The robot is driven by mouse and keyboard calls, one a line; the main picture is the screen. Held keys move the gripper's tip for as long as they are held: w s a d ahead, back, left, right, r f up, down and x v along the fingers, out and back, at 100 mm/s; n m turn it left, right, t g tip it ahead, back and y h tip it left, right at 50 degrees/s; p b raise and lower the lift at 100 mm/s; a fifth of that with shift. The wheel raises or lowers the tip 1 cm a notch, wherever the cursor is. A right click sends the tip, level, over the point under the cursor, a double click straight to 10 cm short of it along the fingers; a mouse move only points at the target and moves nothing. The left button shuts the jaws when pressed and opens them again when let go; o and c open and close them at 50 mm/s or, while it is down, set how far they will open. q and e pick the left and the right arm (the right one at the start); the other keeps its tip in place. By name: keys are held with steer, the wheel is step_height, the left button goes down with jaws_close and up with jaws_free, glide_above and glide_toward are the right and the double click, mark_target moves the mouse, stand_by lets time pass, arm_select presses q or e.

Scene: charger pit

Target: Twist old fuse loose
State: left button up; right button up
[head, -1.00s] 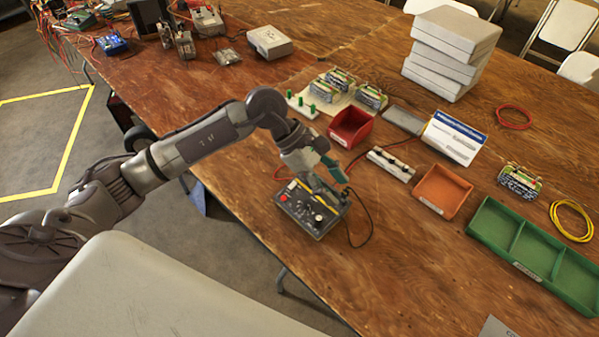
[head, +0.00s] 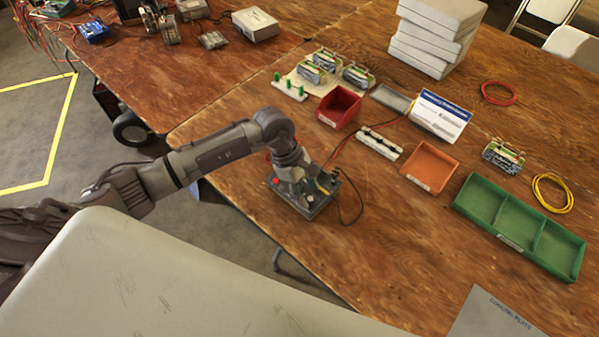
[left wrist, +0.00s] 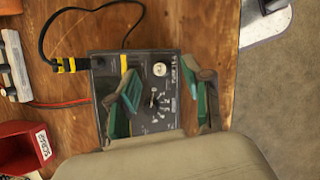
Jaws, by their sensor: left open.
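A dark grey tester box (head: 312,204) stands on the wooden table, and it also shows in the left wrist view (left wrist: 150,60). Its face carries a pale round cap (left wrist: 159,69) and a black dial (left wrist: 157,102). I cannot tell whether the cap holds the old fuse; no loose fuse is clear. My left gripper (head: 322,184) is over the box, hiding part of its face in the head view. In the left wrist view the left gripper (left wrist: 166,98) is open and empty, its green-padded fingers to either side of the dial and cap. My right gripper is out of view.
A red bin (head: 339,106), a white block with posts (head: 380,142), an orange bin (head: 429,165) and a green divided tray (head: 520,225) stand beyond the box. Yellow-and-black plugs (left wrist: 66,65) and a black cable (head: 357,203) are at the box.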

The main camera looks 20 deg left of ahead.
mark_target(310, 202)
arm_select(q)
steer(key=shift+x, duration=1.1)
jaws_close()
steer(key=shift+r+n+t+p, duration=0.1)
steer(key=shift+n+t+p, duration=0.4)
steer(key=shift+n, duration=0.7)
steer(key=shift+s+n+p, duration=0.1)
steer(key=shift+n+p, duration=0.45)
steer(key=shift+n, duration=0.05)
steer(key=shift+n+t, duration=0.5)
steer(key=shift+n, duration=0.1)
